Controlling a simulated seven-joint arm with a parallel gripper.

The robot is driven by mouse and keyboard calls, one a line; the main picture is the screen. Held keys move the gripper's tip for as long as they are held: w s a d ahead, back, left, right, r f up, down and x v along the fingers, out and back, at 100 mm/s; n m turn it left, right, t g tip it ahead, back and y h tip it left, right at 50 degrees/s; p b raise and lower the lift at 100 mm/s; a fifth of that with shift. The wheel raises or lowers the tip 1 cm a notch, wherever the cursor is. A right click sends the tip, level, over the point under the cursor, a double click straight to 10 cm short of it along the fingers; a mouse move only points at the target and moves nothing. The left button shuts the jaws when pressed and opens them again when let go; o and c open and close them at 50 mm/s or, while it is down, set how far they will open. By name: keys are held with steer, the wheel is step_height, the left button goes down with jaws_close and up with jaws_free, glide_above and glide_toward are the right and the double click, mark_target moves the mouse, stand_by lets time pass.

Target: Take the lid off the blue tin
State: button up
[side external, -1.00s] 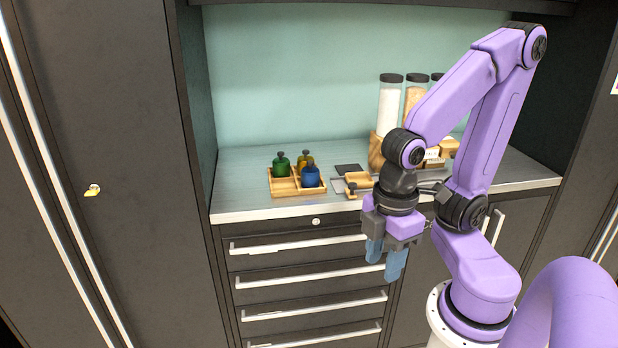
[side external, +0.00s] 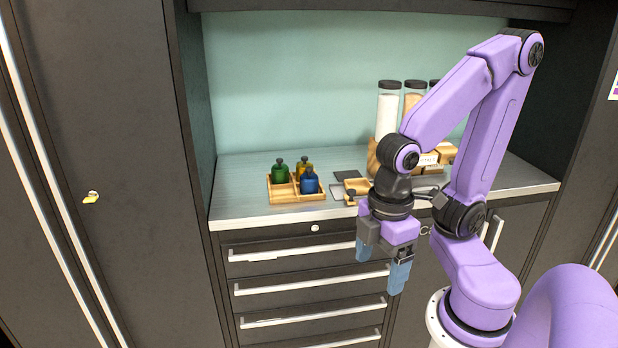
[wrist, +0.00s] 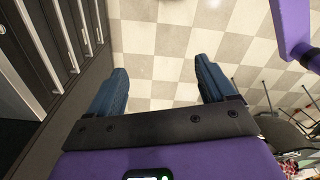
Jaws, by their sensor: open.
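The blue tin (side external: 309,182) stands upright in the front right part of a wooden divided tray on the counter. It looks like a small bottle with a dark knob-like lid (side external: 309,166) on top. My gripper (side external: 381,268) hangs in front of the counter, below its top edge and to the right of the tray, well apart from the tin. Its blue fingers point down and are spread, with nothing between them. In the wrist view my gripper (wrist: 160,68) is empty over the tiled floor, and the tin is out of view.
A green container (side external: 280,172) and a yellow container (side external: 304,167) share the wooden tray (side external: 284,198) with the tin. To the right are a dark square (side external: 347,177), wooden pieces and tall jars (side external: 387,112). Drawers with bar handles (side external: 312,289) lie below the counter.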

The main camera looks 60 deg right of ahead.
steer(key=w+d+r+m, duration=0.2)
steer(key=w+r+m, duration=0.1)
steer(key=w, duration=0.5)
steer(key=w+d+r+m, duration=0.15)
steer(key=w+m, duration=0.25)
steer(key=w, duration=0.5)
steer(key=w+d+r+m, duration=0.1)
steer(key=w+r+m, duration=0.2)
steer(key=w, duration=0.5)
steer(key=w+d+r+m+t, duration=0.1)
steer(key=w+d+m, duration=0.1)
steer(key=w+d, duration=0.3)
steer(key=w+d+r+m, duration=0.2)
steer(key=w+d+m, duration=0.1)
steer(key=d, duration=0.4)
steer(key=m+h, duration=0.1)
steer(key=m, duration=0.3)
glide_above(309, 168)
steer(key=f, duration=1)
steer(key=shift+s+f, duration=0.4)
steer(key=shift+w+d+f, duration=0.1)
steer(key=shift+w+f, duration=0.1)
steer(key=shift+f, duration=1.15)
steer(key=shift+w+f, duration=0.15)
steer(key=shift+f, duration=1.2)
steer(key=c, duration=1.1)
